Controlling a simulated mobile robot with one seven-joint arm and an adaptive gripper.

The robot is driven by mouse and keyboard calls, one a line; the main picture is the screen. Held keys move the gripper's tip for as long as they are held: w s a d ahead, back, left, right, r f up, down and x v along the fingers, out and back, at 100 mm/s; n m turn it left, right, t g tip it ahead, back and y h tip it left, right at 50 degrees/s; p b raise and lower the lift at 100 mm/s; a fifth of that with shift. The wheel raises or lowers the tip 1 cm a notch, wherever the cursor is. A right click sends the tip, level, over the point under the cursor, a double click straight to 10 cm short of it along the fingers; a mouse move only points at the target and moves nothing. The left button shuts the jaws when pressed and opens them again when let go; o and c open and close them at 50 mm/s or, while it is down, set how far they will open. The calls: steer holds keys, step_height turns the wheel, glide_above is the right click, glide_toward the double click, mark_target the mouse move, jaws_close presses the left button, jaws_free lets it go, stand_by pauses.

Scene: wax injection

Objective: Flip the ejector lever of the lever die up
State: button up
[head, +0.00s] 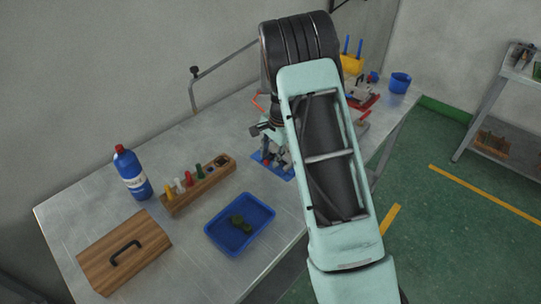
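My gripper (266,130) is partly in view as a dark shape at the lower end of my arm, left of the large pale green link. Its fingers are too small and too covered to tell whether they are open or shut. Just below it, a grey metal device (282,158) with a small red part stands on a blue base (262,161). It may be the lever die, but its lever cannot be made out. My arm covers its right side. I cannot tell whether the gripper touches it.
A wooden rack (207,190) with coloured-handled tools, a blue tray (215,233) holding green pieces, a blue bottle (132,175) and a wooden box (115,262) occupy the table (75,205). A red-based machine (367,101) and a blue cup (400,83) stand farther back.

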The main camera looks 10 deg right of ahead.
steer(key=shift+f, duration=0.15)
steer(key=shift+c, duration=0.4)
jaws_close()
steer(key=shift+w+d+r+g+y, duration=0.25)
steer(key=shift+g+y, duration=0.15)
steer(key=shift+y, duration=0.3)
steer(key=shift+r+g+y, duration=0.2)
steer(key=shift+g+y, duration=0.2)
steer(key=shift+y, duration=0.1)
